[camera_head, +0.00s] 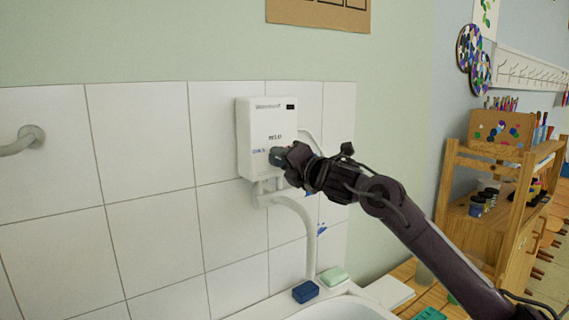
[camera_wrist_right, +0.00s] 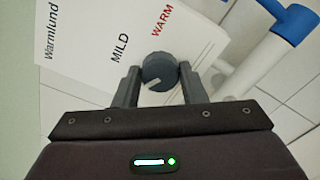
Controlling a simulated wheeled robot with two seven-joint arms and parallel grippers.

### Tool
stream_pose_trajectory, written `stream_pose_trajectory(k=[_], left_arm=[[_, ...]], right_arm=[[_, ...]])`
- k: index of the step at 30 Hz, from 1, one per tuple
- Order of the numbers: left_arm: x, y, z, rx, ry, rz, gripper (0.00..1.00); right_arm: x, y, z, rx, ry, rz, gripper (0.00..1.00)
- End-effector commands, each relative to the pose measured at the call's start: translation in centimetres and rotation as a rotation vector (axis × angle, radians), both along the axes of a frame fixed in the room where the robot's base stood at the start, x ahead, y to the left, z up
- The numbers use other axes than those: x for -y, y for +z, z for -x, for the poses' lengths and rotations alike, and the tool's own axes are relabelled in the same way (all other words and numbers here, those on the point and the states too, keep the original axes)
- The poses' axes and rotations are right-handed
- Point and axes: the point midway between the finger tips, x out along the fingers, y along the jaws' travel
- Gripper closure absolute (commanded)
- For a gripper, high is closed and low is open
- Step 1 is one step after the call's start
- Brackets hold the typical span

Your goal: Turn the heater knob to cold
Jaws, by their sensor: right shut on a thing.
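The heater is a white box (camera_head: 262,112) on the tiled wall, and it also shows in the right wrist view (camera_wrist_right: 95,35). Its dark grey round knob (camera_wrist_right: 158,68) sits at its lower right in the head view. The knob bears a short white line near its lower edge in the wrist view. Black MILD and red WARM lettering show near it there; small blue lettering shows left of the knob in the head view. My right gripper (camera_head: 284,156) is shut on the knob, one finger on each side. My left gripper is not in view.
A white pipe (camera_head: 309,225) runs down from the heater to the sink (camera_head: 340,308). A blue block (camera_head: 305,291) and a green soap (camera_head: 334,276) lie on the sink rim. A wooden shelf (camera_head: 450,180) with art supplies stands at the right.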

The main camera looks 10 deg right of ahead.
Motion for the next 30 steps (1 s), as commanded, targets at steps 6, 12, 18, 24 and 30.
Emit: stream_pose_trajectory(k=[6, 12, 18, 24, 30], left_arm=[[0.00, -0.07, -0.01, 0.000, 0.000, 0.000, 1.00], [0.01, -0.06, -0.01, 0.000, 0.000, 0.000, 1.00], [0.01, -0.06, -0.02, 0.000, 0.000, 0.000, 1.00], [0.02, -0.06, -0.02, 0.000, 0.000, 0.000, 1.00], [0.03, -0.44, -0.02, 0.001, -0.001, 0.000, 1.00]], right_arm=[[-0.05, -0.23, -0.02, 0.002, 0.001, 0.015, 0.85], [-0.06, -0.24, -0.02, 0.001, 0.001, 0.016, 0.85], [-0.06, -0.20, -0.01, 0.001, 0.001, 0.015, 0.44], [-0.04, -0.09, -0.01, 0.002, 0.001, 0.012, 0.41], [0.25, -0.22, 0.59, 0.003, 0.000, 0.012, 0.41]])
